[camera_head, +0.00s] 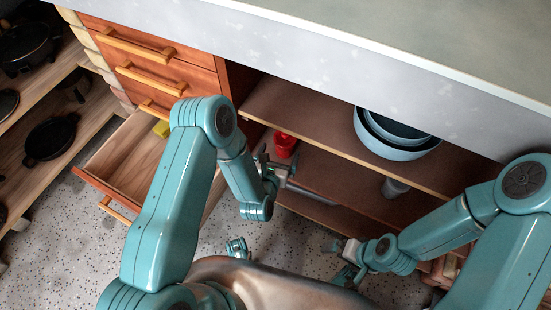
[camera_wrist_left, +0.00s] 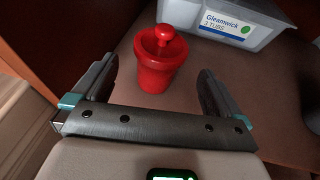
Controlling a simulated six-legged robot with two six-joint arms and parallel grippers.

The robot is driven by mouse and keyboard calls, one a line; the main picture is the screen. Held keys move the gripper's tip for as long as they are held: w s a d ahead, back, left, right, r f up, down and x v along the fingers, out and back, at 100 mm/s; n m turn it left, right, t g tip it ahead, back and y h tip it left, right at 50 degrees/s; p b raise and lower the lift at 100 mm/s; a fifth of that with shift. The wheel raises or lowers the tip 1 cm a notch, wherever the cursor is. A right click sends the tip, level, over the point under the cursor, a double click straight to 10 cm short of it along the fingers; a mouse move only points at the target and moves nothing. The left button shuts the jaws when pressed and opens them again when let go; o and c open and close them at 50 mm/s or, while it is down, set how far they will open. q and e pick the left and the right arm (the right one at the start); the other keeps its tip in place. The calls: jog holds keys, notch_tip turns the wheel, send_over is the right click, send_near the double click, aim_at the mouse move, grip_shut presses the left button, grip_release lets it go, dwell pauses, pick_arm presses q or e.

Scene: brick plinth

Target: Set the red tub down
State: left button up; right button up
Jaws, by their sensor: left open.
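The red tub (camera_head: 284,145) stands upright on the brown shelf inside the open cabinet. In the left wrist view the red tub (camera_wrist_left: 155,72) has a round knob on its lid. My left gripper (camera_head: 280,172) is open at the tub. In the left wrist view its fingers (camera_wrist_left: 155,95) are spread apart, one on each side of the tub, with visible gaps; the tub stands a little beyond the palm. My right gripper (camera_head: 342,260) hangs low in front of the cabinet, away from the tub; its jaw opening is unclear.
A grey bin (camera_wrist_left: 235,28) labelled "Gleamwick 3 TUBS" stands just behind the tub. Blue bowls (camera_head: 397,150) sit on the upper shelf, with a grey cup (camera_head: 395,187) below. An open drawer (camera_head: 125,160) juts out on the left.

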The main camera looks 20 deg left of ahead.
pick_arm(q)
jog(key=s+f+m+g+h, duration=0.2)
jog(key=s+m+g, duration=0.5)
jog(key=s+m, duration=0.5)
jog(key=s+f+m+g+h, duration=0.1)
jog(key=s+m+g, duration=0.6)
jog(key=m, duration=1.4)
jog(key=shift+s+f+m+h+p, duration=0.35)
jog(key=shift+s+m+h, duration=0.05)
jog(key=shift+s, duration=1.95)
